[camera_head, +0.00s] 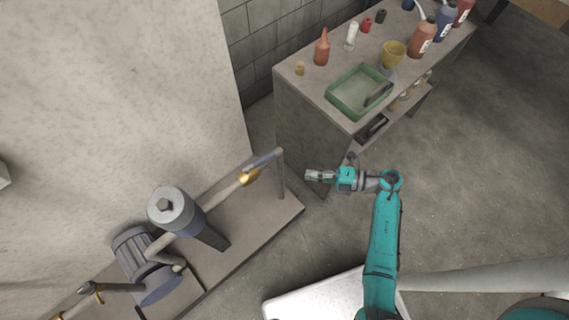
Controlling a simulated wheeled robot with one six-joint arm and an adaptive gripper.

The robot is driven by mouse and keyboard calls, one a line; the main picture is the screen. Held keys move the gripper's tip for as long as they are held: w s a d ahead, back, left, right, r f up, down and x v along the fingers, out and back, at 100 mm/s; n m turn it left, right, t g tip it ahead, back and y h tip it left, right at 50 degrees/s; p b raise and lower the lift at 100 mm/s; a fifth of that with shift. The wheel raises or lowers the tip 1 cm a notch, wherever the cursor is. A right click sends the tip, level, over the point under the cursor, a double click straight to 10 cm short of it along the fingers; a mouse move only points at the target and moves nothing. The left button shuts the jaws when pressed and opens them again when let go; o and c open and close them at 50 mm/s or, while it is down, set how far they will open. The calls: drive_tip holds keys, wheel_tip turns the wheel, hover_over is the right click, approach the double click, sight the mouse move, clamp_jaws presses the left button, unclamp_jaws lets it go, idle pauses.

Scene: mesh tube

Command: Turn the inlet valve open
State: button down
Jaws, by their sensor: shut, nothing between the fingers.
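A brass valve (247,177) with a yellowish body sits on the pipe at the right end of the pump rig. Another brass fitting with a dark handle (90,289) shows at the lower left. I cannot tell which of them is the inlet valve, nor how far either is turned. My gripper (309,175) is shut and empty. It points left, to the right of the nearer brass valve and the pipe's upright end, and touches neither as far as I can see.
The rig has a motor-like pump (137,252) and a grey cylinder (171,210) on a low base (262,228) by the wall. A workbench (298,88) behind my gripper carries a green tray (341,103), bottles and a yellow cup (393,49). The floor on the right is clear.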

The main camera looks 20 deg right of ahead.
sight(269, 158)
drive_tip(key=x, duration=0.4)
drive_tip(key=w+x, duration=0.1)
drive_tip(key=x, duration=0.3)
drive_tip(key=d+x, duration=0.1)
drive_tip(key=x, duration=0.3)
drive_tip(key=shift+w, duration=0.3)
drive_tip(key=shift+w+a+f, duration=0.1)
drive_tip(key=shift+w+f, duration=0.1)
drive_tip(key=shift+w, duration=0.35)
drive_tip(key=shift+w, duration=0.1)
drive_tip(key=shift+w, duration=0.9)
